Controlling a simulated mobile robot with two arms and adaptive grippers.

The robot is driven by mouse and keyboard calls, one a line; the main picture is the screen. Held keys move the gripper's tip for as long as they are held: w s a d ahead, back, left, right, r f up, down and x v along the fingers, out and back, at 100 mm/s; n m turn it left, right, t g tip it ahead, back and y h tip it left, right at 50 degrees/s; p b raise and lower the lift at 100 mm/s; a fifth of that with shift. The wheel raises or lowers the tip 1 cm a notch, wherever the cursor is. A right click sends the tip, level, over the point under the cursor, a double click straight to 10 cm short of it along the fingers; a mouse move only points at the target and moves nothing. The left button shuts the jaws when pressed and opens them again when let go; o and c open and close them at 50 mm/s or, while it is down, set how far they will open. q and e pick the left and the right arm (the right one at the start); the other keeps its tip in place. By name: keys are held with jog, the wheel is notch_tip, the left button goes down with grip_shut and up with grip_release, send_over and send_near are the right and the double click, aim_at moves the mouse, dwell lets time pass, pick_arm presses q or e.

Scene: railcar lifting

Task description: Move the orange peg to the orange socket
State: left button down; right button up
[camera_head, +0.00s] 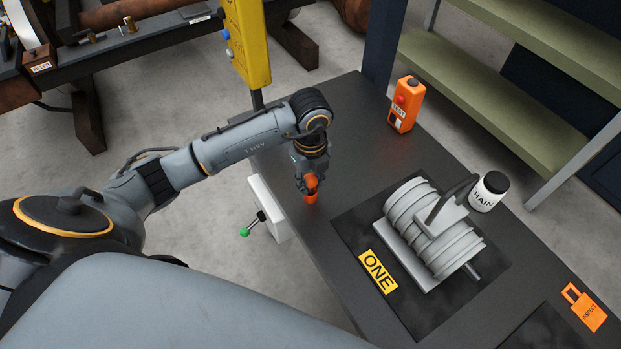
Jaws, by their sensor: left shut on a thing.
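My left gripper (309,183) is at the near left edge of the dark table, pointing down. It is shut on the orange peg (311,196), a small orange piece that shows between and below its fingers. The gripper hides part of the peg, and I cannot tell whether its lower end touches the table. I cannot make out an orange socket apart from the orange at the gripper. My right gripper is not in view.
On the dark table (345,130) stand an orange control box (405,104), a grey ribbed drum (432,228) with a chain container (489,191), a yellow "ONE" plate (378,272) and an orange tag (585,308). A green-knobbed lever (245,231) sticks out beside the table.

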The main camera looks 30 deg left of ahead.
pick_arm(q)
jog(key=c, duration=1.5)
grip_release()
jog(key=shift+f, duration=0.15)
jog(key=o, duration=0.5)
jog(key=shift+r, duration=0.35)
notch_tip(320, 180, up, 11)
jog(key=shift+f+b, duration=0.1)
jog(key=shift+b, duration=0.4)
jog(key=shift+r, duration=0.45)
